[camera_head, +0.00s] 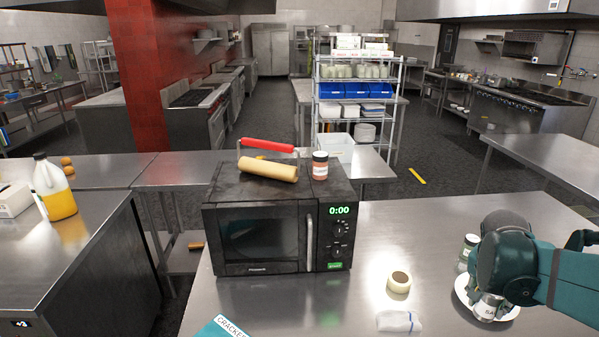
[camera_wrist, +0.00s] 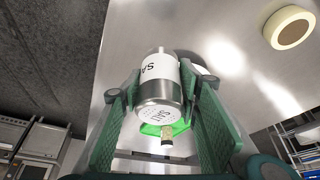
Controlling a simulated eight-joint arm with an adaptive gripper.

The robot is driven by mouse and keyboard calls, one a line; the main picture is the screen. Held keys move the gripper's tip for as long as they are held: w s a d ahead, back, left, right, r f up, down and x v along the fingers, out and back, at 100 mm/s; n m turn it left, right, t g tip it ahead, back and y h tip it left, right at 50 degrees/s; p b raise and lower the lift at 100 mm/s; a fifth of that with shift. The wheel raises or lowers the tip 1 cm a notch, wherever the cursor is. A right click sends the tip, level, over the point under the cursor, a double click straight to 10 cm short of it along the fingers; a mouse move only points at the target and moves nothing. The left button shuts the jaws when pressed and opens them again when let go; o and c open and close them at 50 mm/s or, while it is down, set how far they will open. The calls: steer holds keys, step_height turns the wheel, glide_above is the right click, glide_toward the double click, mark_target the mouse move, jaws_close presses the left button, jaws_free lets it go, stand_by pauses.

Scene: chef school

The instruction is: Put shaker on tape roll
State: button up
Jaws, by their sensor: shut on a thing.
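The shaker (camera_head: 487,307) is a small metal cylinder with a white label reading SALT; in the wrist view (camera_wrist: 157,85) it sits between both fingers. My gripper (camera_wrist: 160,95) is shut on it. In the head view, my gripper (camera_head: 492,298) is at the right over a white plate (camera_head: 461,293) and partly hides the shaker. I cannot tell whether the shaker touches the plate. The tape roll (camera_head: 399,283), cream with a dark centre, lies flat on the steel table to the left of the plate; it also shows in the wrist view (camera_wrist: 287,28), top right.
A glass jar (camera_head: 467,248) stands just behind the plate, close to my gripper. A clear-and-white packet (camera_head: 399,321) lies in front of the tape roll. A black microwave (camera_head: 265,235) carrying a rolling pin (camera_head: 268,169) and a jar (camera_head: 320,166) stands to the left. The table between tape roll and plate is clear.

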steer(key=w+a+r+p, duration=0.1)
steer(key=w+a+p, duration=0.5)
steer(key=w, duration=0.5)
steer(key=w+a+r+n+p, duration=0.1)
steer(key=w+a+r+p, duration=0.1)
steer(key=w+a+p, duration=0.5)
steer(key=w+p, duration=0.1)
steer(key=w, duration=0.3)
steer(key=shift+a+r+n, duration=0.15)
steer(key=shift+a+n, duration=0.05)
steer(key=shift+n, duration=0.1)
glide_toward(404, 274)
steer(key=shift+w+d+r, duration=0.1)
steer(key=shift+w+d, duration=0.05)
steer(key=shift+d, duration=0.3)
steer(key=shift+w+d+r, duration=0.1)
steer(key=shift+w+d, duration=0.05)
steer(key=shift+d, duration=0.25)
steer(key=shift+f, duration=0.15)
steer(key=shift+f, duration=1.9)
steer(key=shift+f, duration=0.15)
